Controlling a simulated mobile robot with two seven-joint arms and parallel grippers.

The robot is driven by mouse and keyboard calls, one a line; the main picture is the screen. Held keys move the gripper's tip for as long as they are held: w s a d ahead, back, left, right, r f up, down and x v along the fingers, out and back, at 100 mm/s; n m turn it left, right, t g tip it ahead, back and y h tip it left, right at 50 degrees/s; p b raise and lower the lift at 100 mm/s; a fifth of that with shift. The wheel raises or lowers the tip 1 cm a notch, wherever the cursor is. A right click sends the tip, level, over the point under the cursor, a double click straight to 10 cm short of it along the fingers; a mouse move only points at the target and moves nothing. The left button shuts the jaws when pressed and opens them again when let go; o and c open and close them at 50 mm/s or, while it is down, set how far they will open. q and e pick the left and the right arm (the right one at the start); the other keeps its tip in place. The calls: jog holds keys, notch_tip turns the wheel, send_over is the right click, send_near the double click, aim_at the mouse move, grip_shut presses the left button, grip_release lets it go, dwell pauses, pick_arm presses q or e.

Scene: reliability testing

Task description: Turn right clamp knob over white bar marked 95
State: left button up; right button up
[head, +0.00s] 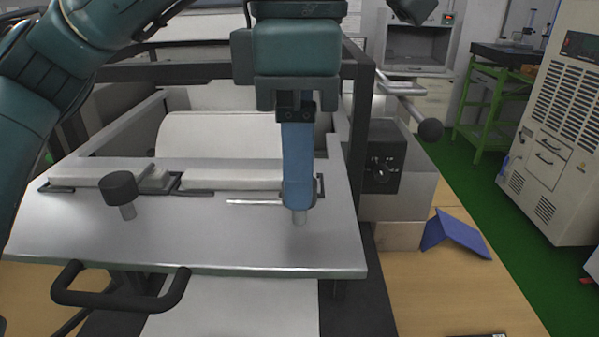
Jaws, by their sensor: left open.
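The metal plate of the machine (200,235) carries two white bars side by side. The right white bar (230,178) lies left of my gripper; I cannot read a mark 95 on it. The right clamp knob is mostly hidden behind my fingers; only its short metal stem (300,218) shows below them. My left gripper (299,195) points straight down over that knob, with its blue fingers lined up one behind the other. It is open, with the fingers around or in front of the knob; I cannot tell which. My right gripper is not in view.
A black left clamp knob (119,187) stands upright by the left white bar (90,178). A black handle (120,300) sticks out in front. A dial box (385,158) and a lever ball (431,129) are at the right. A blue folded card (455,236) stands on the table.

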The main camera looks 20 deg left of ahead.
pick_arm(q)
jog(key=shift+f, duration=0.75)
jog(key=shift+c, duration=0.3)
jog(key=c, duration=0.9)
